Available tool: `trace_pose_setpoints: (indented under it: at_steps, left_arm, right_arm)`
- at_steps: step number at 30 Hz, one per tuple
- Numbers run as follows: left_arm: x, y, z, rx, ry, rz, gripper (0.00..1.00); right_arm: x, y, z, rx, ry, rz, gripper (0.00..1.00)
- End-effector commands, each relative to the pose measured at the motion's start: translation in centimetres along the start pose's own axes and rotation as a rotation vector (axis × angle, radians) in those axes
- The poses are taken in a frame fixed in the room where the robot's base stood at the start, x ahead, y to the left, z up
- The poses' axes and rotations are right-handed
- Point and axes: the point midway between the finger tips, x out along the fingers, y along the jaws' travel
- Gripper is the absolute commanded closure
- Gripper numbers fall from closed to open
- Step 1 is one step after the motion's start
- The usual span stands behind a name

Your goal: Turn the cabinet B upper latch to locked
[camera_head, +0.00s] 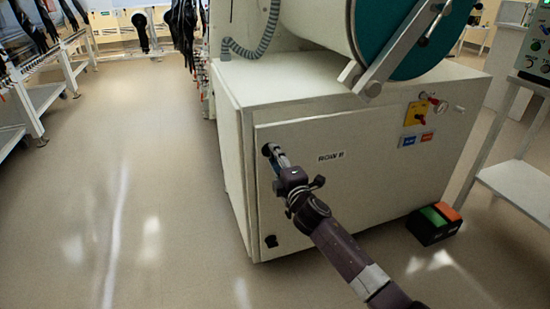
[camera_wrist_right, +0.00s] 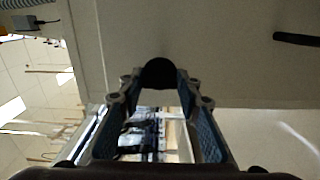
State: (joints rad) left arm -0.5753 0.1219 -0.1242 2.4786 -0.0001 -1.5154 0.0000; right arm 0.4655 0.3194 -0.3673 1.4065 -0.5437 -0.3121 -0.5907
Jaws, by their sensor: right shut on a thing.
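The cream cabinet (camera_head: 340,195) labelled "ROW B" stands in the middle of the head view. Its dark upper latch (camera_head: 267,149) is at the upper left corner of the front door. My right gripper (camera_head: 273,156) reaches it from below right and is shut on it, hiding much of it. In the right wrist view, the latch shows as a black rounded end (camera_wrist_right: 158,72) between the fingertips of the gripper (camera_wrist_right: 160,88). The angle of the latch cannot be told. A dark lower latch (camera_head: 270,241) is at the door's lower left. My left gripper is not in view.
A teal round port with a metal bar (camera_head: 405,45) sits above the cabinet. A yellow valve plate (camera_head: 416,113) is on its upper right front. A green and orange pedal (camera_head: 435,222) lies on the floor at right. Open floor (camera_head: 150,190) is at left.

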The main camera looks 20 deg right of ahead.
Motion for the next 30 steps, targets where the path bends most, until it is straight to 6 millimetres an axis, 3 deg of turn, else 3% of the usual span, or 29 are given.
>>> trace_pose_setpoints:
  at_steps: [2,3,7,20,30]
  left_arm:
    - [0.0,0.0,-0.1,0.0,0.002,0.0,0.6]
    - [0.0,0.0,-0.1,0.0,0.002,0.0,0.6]
    - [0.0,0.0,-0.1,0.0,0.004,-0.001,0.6]
    - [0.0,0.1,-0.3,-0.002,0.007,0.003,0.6]
    - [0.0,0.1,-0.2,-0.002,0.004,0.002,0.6]
  right_arm:
    - [0.0,-0.1,0.1,0.003,-0.002,-0.002,0.93]
    - [0.0,-0.1,0.1,0.003,-0.002,-0.002,0.64]
    - [0.0,-0.1,0.1,0.002,-0.001,-0.002,0.51]
    - [-0.8,-0.1,0.0,0.0,0.0,-0.001,0.51]
    - [-6.4,-0.2,0.0,0.0,0.0,-0.002,0.51]
